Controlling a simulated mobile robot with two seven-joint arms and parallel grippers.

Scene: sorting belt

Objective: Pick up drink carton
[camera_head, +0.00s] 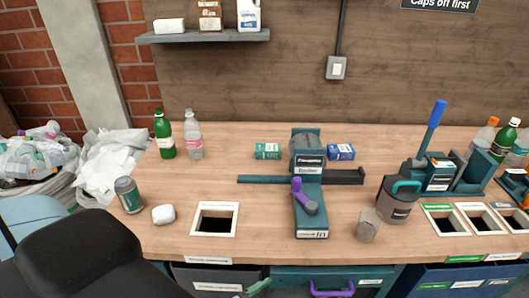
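No object on the worktop is clearly marked as the drink carton. A small greyish, crumpled-looking container (368,225) stands near the front edge, right of centre; it is too small to tell what it is. A white carton with blue marks (249,16) and a brown and white pack (209,16) stand on the wall shelf. A small teal box (268,151) and a small blue box (341,152) lie on either side of the central machine. Neither of my grippers shows in the head view.
The wooden worktop (230,160) bears a teal machine (310,212), a grey lidded pot (398,202), a can (129,195), a white lump (163,214), and green (164,136) and clear (193,138) bottles. A square opening (232,205) lies front left. A dark padded shape blocks the lower left.

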